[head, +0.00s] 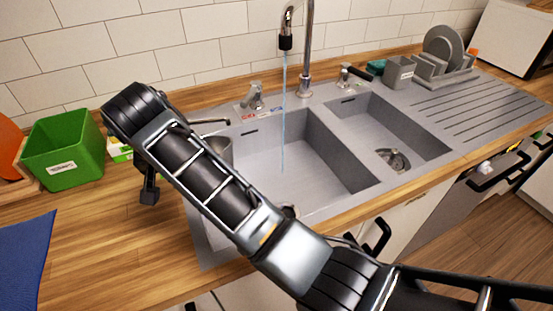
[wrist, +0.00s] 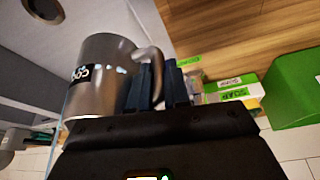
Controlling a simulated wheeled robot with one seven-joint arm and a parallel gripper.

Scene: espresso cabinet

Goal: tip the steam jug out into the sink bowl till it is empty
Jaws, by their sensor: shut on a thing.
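The grey metal steam jug (wrist: 98,78) fills the left of the wrist view, with a dark label on its side. My gripper (wrist: 163,85) is shut on its handle (wrist: 150,62), the blue fingers on either side. In the head view the jug (head: 219,150) shows only in part behind my arm, by the left side of the large sink bowl (head: 310,165). My fingertips are hidden there. The jug's inside is not visible, and I cannot tell its exact tilt or whether it holds liquid.
A thin water stream (head: 283,110) runs from the tap (head: 286,42) into the large bowl. A smaller bowl (head: 392,130) lies to its right, then a drainboard with a plate rack (head: 445,68). A green bin (head: 63,150) and a blue cloth (head: 26,258) are on the left counter.

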